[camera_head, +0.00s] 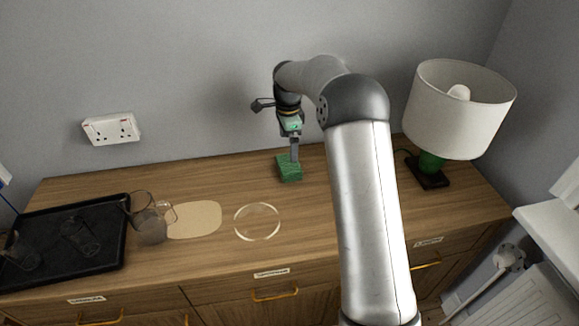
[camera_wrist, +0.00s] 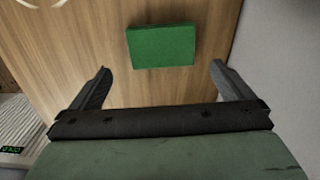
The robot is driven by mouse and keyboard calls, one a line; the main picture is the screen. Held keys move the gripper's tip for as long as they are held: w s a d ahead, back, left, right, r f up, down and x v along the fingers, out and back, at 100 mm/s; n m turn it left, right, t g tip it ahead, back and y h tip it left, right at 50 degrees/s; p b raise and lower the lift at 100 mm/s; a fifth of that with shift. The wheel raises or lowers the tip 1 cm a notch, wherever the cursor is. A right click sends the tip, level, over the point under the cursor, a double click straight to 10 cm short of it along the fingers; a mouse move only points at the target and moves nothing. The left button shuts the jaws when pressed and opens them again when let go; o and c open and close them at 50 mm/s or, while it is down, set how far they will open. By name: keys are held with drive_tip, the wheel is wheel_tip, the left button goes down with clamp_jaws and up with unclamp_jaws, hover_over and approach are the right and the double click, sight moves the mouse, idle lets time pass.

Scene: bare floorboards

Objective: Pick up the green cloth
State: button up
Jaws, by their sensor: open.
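The green cloth (camera_head: 289,170) lies as a small folded block on the wooden cabinet top, near the back and right of the middle. In the wrist view the cloth (camera_wrist: 161,46) is whole and lies flat ahead of the fingertips, roughly midway between them. My gripper (camera_head: 295,150) points down just above the cloth in the head view. In the wrist view my gripper (camera_wrist: 159,78) has its two fingers wide apart with nothing between them. How much height is left between fingertips and cloth I cannot tell exactly.
A lamp (camera_head: 460,110) with a white shade stands at the right. A glass ring or dish (camera_head: 257,222), a beige mat (camera_head: 195,220) and a glass jug (camera_head: 150,222) lie left of the cloth. A black tray (camera_head: 112,262) with glasses is far left. The wall is close behind.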

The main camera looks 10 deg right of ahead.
sight(289, 163)
wheel_tip(289, 163, down, 8)
drive_tip(key=shift+w+d+f+p, duration=0.1)
drive_tip(key=shift+f+p, duration=0.15)
drive_tip(key=shift+p, duration=0.45)
drive_tip(key=c, duration=0.6)
